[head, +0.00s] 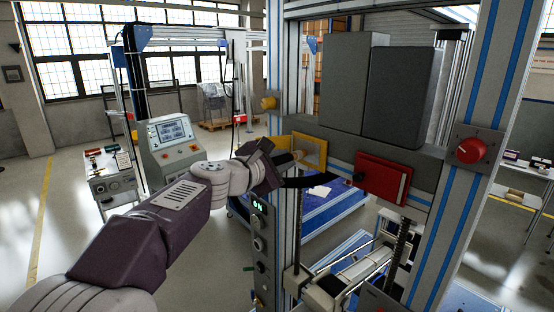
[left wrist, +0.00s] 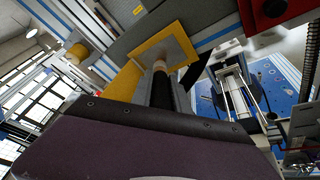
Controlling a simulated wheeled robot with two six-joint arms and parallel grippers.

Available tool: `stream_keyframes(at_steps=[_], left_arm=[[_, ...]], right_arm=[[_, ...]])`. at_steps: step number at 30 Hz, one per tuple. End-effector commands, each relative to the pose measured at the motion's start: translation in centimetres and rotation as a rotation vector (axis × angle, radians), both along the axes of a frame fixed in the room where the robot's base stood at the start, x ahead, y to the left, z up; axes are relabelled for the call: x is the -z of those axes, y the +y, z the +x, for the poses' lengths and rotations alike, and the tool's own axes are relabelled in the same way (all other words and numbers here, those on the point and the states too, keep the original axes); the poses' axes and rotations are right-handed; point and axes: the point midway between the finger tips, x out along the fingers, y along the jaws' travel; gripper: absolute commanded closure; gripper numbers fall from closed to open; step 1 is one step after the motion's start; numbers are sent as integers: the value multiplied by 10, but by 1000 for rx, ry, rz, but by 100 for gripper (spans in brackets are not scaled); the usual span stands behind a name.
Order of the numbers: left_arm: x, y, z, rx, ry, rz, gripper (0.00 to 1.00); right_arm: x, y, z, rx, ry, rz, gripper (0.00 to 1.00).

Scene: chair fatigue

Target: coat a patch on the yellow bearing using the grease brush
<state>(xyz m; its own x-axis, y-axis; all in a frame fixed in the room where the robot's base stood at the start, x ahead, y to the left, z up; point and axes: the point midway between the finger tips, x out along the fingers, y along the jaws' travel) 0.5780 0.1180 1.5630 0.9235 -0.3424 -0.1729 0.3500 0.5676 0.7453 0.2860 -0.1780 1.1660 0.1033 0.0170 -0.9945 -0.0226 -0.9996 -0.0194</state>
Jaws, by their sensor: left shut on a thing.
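The yellow bearing (head: 322,152) is a square yellow plate with a grey middle, on the grey frame of the test machine. It also shows at the top of the left wrist view (left wrist: 178,30). My left gripper (head: 291,172) is just in front of it, shut on the grease brush (head: 298,155). In the left wrist view the brush's pale tip (left wrist: 160,66) overlaps the lower part of the grey middle; I cannot tell whether it touches. The gripper hides much of the brush handle and part of the plate. My right gripper is not in view.
A red plate (head: 395,182) with a black knob is right of the yellow one. A yellow knob (head: 268,103) and a red knob (head: 471,150) are on the uprights. A control panel (head: 257,235) stands below my left wrist. A console (head: 172,140) stands behind the arm.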

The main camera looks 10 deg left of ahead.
Motion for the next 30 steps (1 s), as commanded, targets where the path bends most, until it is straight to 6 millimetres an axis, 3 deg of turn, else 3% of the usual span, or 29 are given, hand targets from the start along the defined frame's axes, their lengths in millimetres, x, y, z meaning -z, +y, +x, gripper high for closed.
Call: stream_keyframes(at_steps=[9, 19, 30], left_arm=[[0, -8, -7, 1, 0, -1, 100], [-1, -36, -27, 1, -1, -1, 100], [0, -38, -27, -1, 0, -1, 100]], right_arm=[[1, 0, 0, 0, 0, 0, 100], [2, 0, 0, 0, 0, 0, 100], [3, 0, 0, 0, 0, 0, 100]])
